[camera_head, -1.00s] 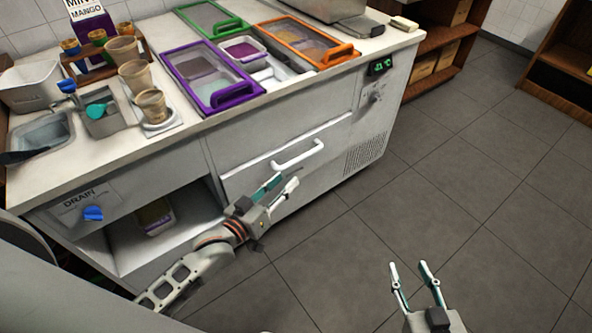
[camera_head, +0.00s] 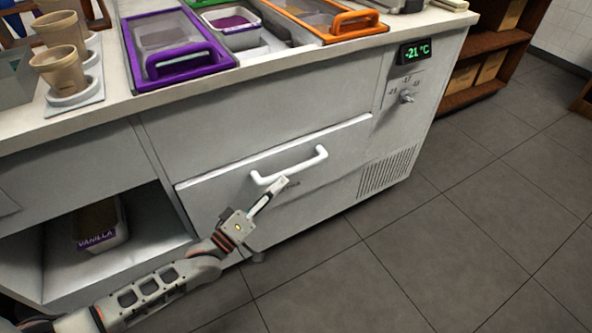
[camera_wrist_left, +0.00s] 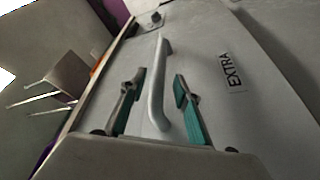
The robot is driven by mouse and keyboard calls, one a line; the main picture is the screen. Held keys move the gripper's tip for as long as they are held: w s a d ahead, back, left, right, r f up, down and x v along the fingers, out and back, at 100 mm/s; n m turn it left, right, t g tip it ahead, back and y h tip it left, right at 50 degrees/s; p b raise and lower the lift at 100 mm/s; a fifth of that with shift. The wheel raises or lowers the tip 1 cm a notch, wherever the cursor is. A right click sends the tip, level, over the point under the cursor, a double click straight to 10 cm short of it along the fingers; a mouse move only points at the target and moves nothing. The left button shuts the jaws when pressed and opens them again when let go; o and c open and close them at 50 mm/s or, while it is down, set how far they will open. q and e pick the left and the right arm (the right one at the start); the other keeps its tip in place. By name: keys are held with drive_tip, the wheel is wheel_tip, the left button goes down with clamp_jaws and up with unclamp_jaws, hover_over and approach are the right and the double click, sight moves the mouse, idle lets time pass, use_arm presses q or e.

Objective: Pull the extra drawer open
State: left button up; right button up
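The extra drawer (camera_head: 215,200) is a grey-white front low in the counter, and it looks closed. Its white bar handle (camera_head: 290,166) runs along the upper part. In the left wrist view, the drawer front (camera_wrist_left: 225,120) carries an EXTRA label, and the handle (camera_wrist_left: 159,85) lies between the two fingers. My left gripper (camera_head: 278,184) is at the handle from below; its teal-padded fingers (camera_wrist_left: 158,100) are open, one on each side, with gaps to the bar. In the head view one finger largely hides the other. My right gripper is out of view.
Purple (camera_head: 178,66) and orange (camera_head: 345,27) framed lids lie on the counter above the drawer. An open shelf with a vanilla tub (camera_head: 101,226) is left of the drawer. The tiled floor (camera_head: 400,265) in front is clear.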

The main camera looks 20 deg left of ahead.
sight(293, 168)
use_arm(q)
drive_tip(key=b+x, duration=0.1)
drive_tip(key=x, duration=0.4)
drive_tip(key=shift+d+f, duration=0.1)
drive_tip(key=shift+x, duration=0.85)
clamp_jaws()
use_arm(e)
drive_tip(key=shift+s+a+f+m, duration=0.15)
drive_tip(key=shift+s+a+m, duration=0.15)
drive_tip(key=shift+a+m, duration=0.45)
